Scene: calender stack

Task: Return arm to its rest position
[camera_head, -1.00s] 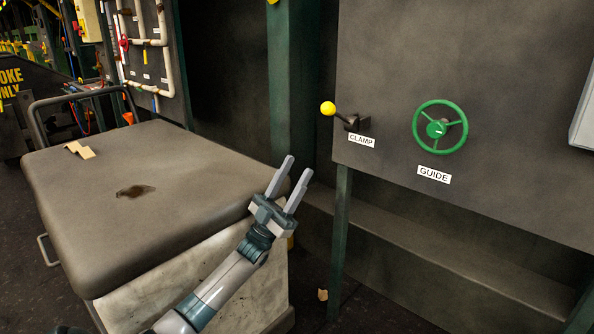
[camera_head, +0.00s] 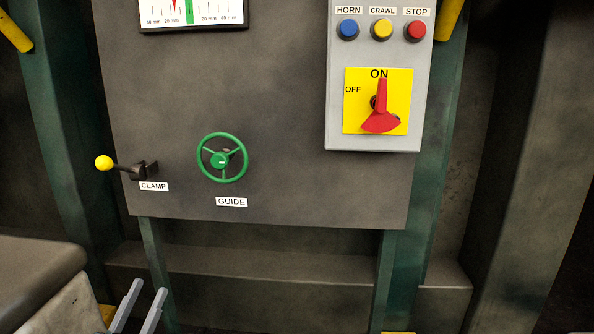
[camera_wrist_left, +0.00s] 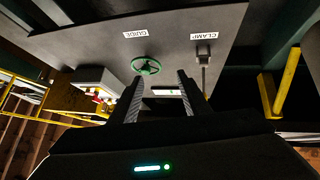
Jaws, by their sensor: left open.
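My left gripper (camera_head: 139,308) shows at the bottom left of the head view, with two grey fingers pointing up and apart. Nothing is between them. In the left wrist view the open fingers (camera_wrist_left: 158,103) point toward the dark panel, with the green wheel (camera_wrist_left: 146,66) beyond and between them. The panel (camera_head: 290,150) carries the green GUIDE wheel (camera_head: 222,158) and the yellow-knobbed CLAMP lever (camera_head: 104,163). The gripper is below both and apart from them. My right gripper is not in view.
A grey control box (camera_head: 370,142) with HORN, CRAWL and STOP buttons and a red switch handle (camera_head: 381,108) pointing to ON is on the panel's right. A ledge (camera_head: 270,262) runs below the panel.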

